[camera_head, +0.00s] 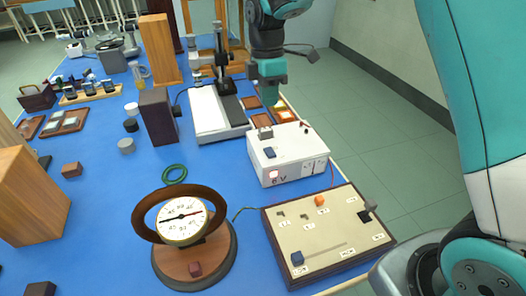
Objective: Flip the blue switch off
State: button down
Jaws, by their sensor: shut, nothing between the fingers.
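A white power box (262,172) marked "6 V" stands near the bench's right edge. A small dark blue switch (270,153) sits on its sloped top; its position is too small to read. A blue knob (297,258) sits at the lower left of the beige panel (325,228) in front of the box. My gripper (270,98) hangs above and behind the box, fingers pointing down, shut and empty. It is apart from the box and both blue parts.
A round dial gauge (183,221) on a wooden base stands left of the panel. A microscope-like instrument (215,105) stands left of my gripper. The orange knob (319,200) is on the panel. Floor (375,130) is open to the right.

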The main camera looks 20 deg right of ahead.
aim_at(271, 154)
jog(key=f+p, duration=0.1)
jog(key=f, duration=0.3)
jog(key=s+f, duration=0.1)
jog(key=f, duration=0.4)
jog(key=s+f+p, duration=0.1)
jog(key=f, duration=0.3)
jog(key=shift+f+p, duration=0.35)
jog(key=shift+f, duration=0.05)
